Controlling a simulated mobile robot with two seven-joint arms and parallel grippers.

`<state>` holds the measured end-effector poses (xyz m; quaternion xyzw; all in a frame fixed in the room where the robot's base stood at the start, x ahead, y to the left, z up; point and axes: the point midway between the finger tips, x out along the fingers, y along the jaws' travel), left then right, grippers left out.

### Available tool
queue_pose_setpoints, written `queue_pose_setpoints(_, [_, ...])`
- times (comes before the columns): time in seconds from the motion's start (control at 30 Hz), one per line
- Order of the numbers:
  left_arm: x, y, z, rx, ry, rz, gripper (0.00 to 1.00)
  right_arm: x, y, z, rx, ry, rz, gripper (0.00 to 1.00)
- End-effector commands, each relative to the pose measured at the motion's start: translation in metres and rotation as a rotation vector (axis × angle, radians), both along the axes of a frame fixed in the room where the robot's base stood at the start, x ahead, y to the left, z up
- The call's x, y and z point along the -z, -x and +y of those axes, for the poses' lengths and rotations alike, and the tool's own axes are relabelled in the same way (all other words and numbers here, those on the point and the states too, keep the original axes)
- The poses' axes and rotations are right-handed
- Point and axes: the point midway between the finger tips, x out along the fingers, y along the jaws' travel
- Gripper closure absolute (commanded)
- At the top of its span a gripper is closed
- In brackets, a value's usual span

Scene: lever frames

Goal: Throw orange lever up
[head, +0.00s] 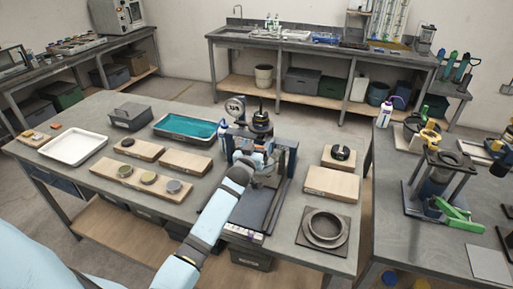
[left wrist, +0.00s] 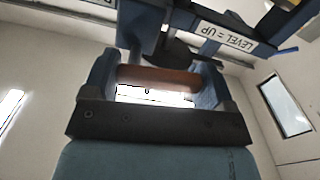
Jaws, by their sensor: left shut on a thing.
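An orange-brown lever grip (left wrist: 158,76) spans crosswise between the two blue fingers of my left gripper (left wrist: 155,85) in the left wrist view. The fingers are shut on it. In the head view my left gripper (head: 250,160) is at the front of a blue-framed press-like device (head: 289,160) on the middle table, and it hides the lever there. A white label (left wrist: 228,38), upside down and reading roughly "LEVEL = UP", is on the device's frame above and right of the grip. My right gripper is in neither view.
Wooden blocks (head: 332,184) and a grey ring on a plate (head: 325,228) stand right of the device. A teal tray (head: 185,127), a white tray (head: 73,147) and more wooden blocks lie left of it. Another fixture with a green clamp (head: 452,213) stands on the right table.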

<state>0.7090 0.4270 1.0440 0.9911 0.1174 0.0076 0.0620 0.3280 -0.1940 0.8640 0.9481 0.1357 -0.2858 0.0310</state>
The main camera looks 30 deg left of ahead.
Motion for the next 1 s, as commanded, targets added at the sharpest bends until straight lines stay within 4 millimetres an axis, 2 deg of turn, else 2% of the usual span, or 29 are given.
queue_pose_setpoints(0.23, [-0.004, 0.0, 0.0, 0.0, -0.124, 0.031, 0.45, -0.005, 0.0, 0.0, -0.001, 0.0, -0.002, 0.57])
queue_pose_setpoints(0.5, [-0.003, 0.0, 0.0, 0.0, -0.139, 0.034, 0.45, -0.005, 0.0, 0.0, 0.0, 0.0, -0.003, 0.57])
queue_pose_setpoints(0.53, [-0.003, 0.0, 0.0, 0.0, -0.139, 0.033, 0.19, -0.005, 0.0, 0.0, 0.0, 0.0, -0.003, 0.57])
queue_pose_setpoints(0.6, [-0.003, 0.0, 0.0, 0.0, -0.139, 0.033, 0.03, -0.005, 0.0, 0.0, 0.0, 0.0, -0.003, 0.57])
queue_pose_setpoints(0.63, [-0.003, 0.0, 0.0, 0.0, -0.139, 0.033, 0.0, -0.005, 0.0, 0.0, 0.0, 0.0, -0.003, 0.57])
queue_pose_setpoints(0.87, [-0.003, 0.001, 0.0, 0.0, -0.137, 0.034, 0.0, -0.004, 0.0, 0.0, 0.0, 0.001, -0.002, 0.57])
queue_pose_setpoints(1.0, [-0.002, 0.013, -0.003, 0.0, -0.137, 0.033, 0.0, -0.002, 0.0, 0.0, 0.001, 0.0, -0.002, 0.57])
